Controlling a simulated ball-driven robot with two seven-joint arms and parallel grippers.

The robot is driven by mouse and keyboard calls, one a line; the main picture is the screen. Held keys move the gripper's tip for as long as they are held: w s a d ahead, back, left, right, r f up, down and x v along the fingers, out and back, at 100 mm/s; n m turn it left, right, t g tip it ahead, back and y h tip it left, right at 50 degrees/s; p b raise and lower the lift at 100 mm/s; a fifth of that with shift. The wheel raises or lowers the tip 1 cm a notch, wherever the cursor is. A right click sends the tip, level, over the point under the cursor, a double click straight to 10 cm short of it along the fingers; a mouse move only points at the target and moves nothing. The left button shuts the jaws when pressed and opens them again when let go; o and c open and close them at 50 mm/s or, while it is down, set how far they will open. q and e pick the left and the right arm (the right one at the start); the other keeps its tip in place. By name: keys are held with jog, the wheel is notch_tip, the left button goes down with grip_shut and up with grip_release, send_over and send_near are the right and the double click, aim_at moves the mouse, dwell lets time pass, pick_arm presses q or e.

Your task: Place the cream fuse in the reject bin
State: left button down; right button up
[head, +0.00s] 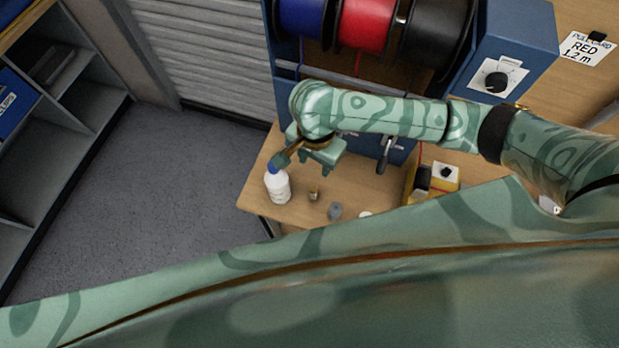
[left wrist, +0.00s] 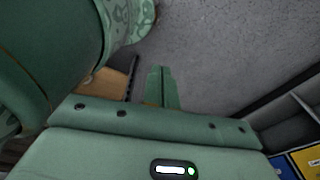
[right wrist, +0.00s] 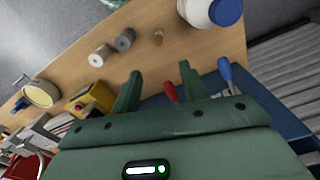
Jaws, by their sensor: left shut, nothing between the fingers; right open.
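No cream fuse can be picked out for sure. In the right wrist view, two small greyish cylinders (right wrist: 124,40) (right wrist: 100,55) and a small brown piece (right wrist: 157,38) stand on the wooden bench (right wrist: 70,52). The head view shows a grey cylinder (head: 335,211) and the brown piece (head: 314,193). I cannot identify a reject bin. My right gripper (head: 303,158) is over the bench near the white bottle. Its fingers (right wrist: 160,88) are apart and empty, with the small pieces beyond them. My left gripper (left wrist: 161,86) is shut and empty, over grey floor in its wrist view.
A white bottle with a blue cap (head: 278,186) stands near the bench's left edge. Spools of blue, red and black wire (head: 365,22) are behind. A yellow box (right wrist: 95,98) and a round cream-filled container (right wrist: 40,94) are on the bench. Red (right wrist: 170,92) and blue (right wrist: 227,73) handles are near the right fingers.

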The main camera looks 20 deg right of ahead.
jog(key=f+b, duration=0.1)
jog(key=f, duration=0.1)
jog(key=f+b, duration=0.1)
jog(key=f, duration=0.1)
jog(key=s+f+b, duration=0.1)
jog(key=f, duration=0.3)
jog(key=f+b, duration=0.1)
jog(key=shift+w+f, duration=0.3)
jog(key=shift+f, duration=0.1)
jog(key=shift+s+f, duration=0.1)
jog(key=shift+f, duration=0.1)
notch_tip(320, 180, down, 5)
jog(key=b, duration=0.3)
jog(key=shift+a+r, duration=0.1)
jog(key=shift+a, duration=0.05)
pick_arm(q)
notch_tip(320, 180, down, 8)
jog(key=s, duration=0.2)
pick_arm(e)
jog(key=shift+r, duration=0.1)
jog(key=shift+c, duration=1)
grip_shut()
